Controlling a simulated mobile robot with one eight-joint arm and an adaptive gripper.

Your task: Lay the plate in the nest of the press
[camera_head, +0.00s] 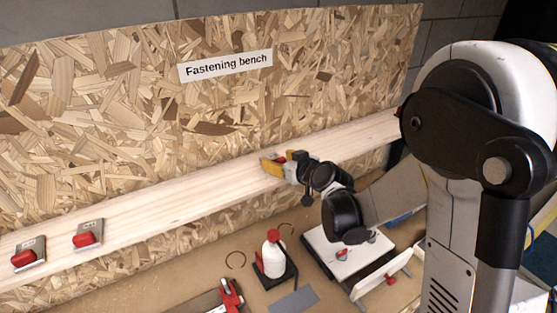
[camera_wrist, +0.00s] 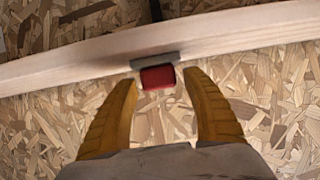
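My gripper (camera_head: 270,164) is at the pale wooden ledge, its yellow fingers around a small red-handled plate (camera_head: 281,160). In the wrist view my gripper (camera_wrist: 160,82) has its fingers apart, with the plate's red handle (camera_wrist: 157,77) between the tips. A narrow gap shows on the right of the handle; contact on the left is unclear. The plate's grey part (camera_wrist: 155,62) lies against the ledge. Two similar plates, a far-left one (camera_head: 28,256) and another (camera_head: 88,235), rest on the ledge. I cannot tell which bench fixture is the press; its nest is not identifiable.
Below the ledge (camera_head: 190,191), the brown bench carries a white bottle (camera_head: 272,259) with a red top, a red clamp (camera_head: 231,296), a grey sheet (camera_head: 295,302) and a white-topped block (camera_head: 345,257) partly behind my arm. A chipboard panel (camera_head: 130,100) stands behind.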

